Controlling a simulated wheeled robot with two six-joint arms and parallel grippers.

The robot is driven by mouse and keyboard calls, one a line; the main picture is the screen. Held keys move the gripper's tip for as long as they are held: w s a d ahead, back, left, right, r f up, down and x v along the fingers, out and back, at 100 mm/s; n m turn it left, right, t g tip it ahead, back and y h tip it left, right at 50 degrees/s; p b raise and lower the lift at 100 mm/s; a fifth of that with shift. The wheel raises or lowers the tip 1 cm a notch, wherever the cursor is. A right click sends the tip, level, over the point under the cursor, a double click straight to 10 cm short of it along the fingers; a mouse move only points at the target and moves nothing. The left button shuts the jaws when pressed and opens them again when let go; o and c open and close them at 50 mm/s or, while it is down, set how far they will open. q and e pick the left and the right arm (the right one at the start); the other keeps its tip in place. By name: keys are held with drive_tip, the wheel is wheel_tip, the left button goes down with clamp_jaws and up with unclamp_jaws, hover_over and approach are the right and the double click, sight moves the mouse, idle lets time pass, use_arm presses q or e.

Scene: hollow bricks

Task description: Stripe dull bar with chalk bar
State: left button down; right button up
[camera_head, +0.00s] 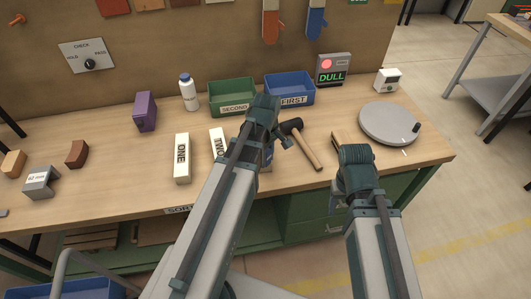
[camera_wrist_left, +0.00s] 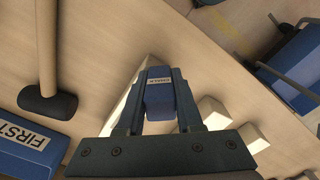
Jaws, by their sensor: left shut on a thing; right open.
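My left gripper (camera_wrist_left: 159,95) is shut on a blue bar with a white label, the chalk bar (camera_wrist_left: 159,92), whose small lettering is hard to read. A pale bar or block lies behind the fingers in the left wrist view, partly hidden. Cream bars marked ONE (camera_head: 182,160) and TWO (camera_head: 217,143) stand on the bench left of my left arm. TWO is partly covered by it. I cannot tell which bar is the dull one. A display reading DULL (camera_head: 333,72) shows a red light. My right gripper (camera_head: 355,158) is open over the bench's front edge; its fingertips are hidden.
A mallet (camera_head: 305,146) lies between my arms. The green SECOND bin (camera_head: 233,93), blue FIRST bin (camera_head: 290,90), white bottle (camera_head: 188,93) and purple block (camera_head: 145,111) stand behind. A grey turntable (camera_head: 388,122) is at right.

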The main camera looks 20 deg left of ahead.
idle(0.3)
use_arm(q)
drive_tip(key=shift+w+a, duration=0.35)
drive_tip(key=shift+w, duration=0.25)
drive_tip(key=shift+w+a, duration=0.35)
drive_tip(key=shift+w, duration=0.25)
drive_tip(key=shift+w+a, duration=0.4)
drive_tip(key=shift+w, duration=0.3)
drive_tip(key=shift+w+a, duration=0.4)
drive_tip(key=shift+w, duration=0.25)
drive_tip(key=shift+s, duration=0.1)
drive_tip(key=shift+r, duration=0.1)
wheel_tip(320, 180, up, 6)
drive_tip(key=p, duration=0.6)
wheel_tip(320, 180, up, 3)
drive_tip(key=p, duration=0.3)
